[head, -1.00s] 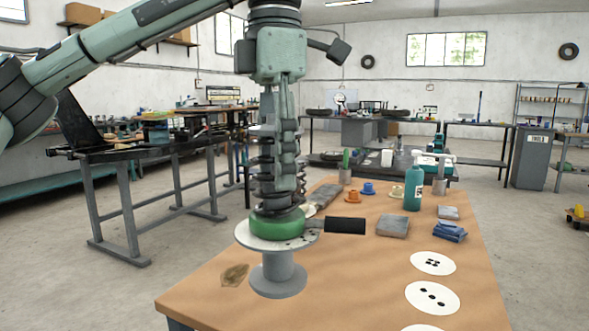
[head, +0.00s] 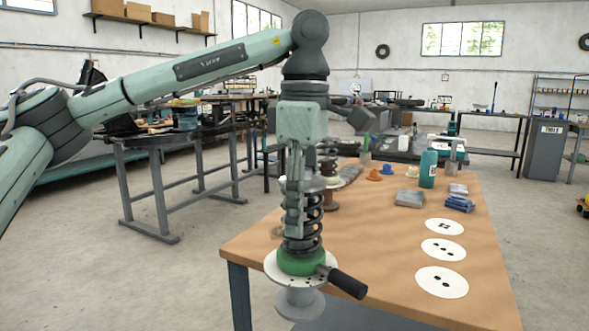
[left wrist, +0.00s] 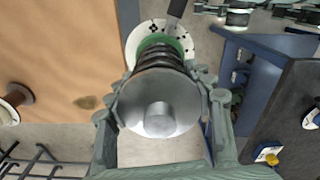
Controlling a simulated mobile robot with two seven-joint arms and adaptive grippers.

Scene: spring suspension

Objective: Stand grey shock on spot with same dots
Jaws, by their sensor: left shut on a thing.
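My left gripper (head: 297,195) is shut on the grey shock (head: 303,225), upright with a black coil spring, green seat, dotted white disc (head: 276,265), grey foot (head: 300,300) and black side handle (head: 348,283). The shock hangs at the table's near left edge, its foot apart from the tabletop. In the left wrist view its silvery top (left wrist: 158,105) fills the middle. Three white spots lie on the table's right: a far one (head: 432,226) with several clustered dots, a middle one (head: 430,247) and a near one (head: 428,288) with fewer. My right gripper is not in view.
A brown-footed shock (head: 330,197) stands behind on the table (head: 390,265). The tabletop left of the spots is clear.

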